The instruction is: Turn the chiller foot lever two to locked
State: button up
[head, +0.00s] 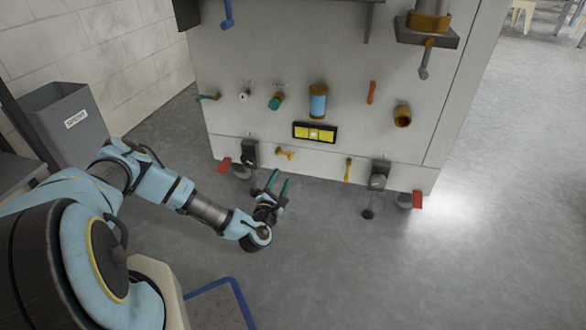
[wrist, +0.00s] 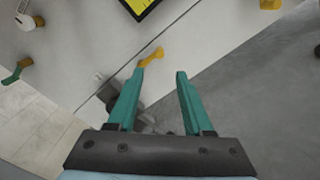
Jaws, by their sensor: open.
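The pale grey machine (head: 345,150) carries two red foot levers at its bottom edge. One red lever (head: 225,164) is at the left foot, the other red lever (head: 417,200) at the right foot. I cannot tell which is lever two, or whether either is locked. My gripper (head: 279,178) is open and empty, low in front of the machine, right of the left foot and apart from both levers. In the wrist view, its green fingers (wrist: 158,75) point toward the machine's lower edge. The left finger partly hides a dark foot bracket (wrist: 108,92); no red lever is visible there.
A yellow handle (head: 285,153) sits just beyond my gripper; it also shows near the left fingertip in the wrist view (wrist: 152,57). Dark foot brackets (head: 249,155) (head: 379,175) project at the base. A grey bin (head: 70,120) stands left.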

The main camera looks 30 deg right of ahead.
aim_at(289, 159)
jog(key=b+x, duration=0.2)
jog(key=x, duration=0.8)
jog(key=shift+w+d+b, duration=0.25)
jog(key=shift+b, duration=0.15)
jog(key=shift+c, duration=0.2)
grip_shut()
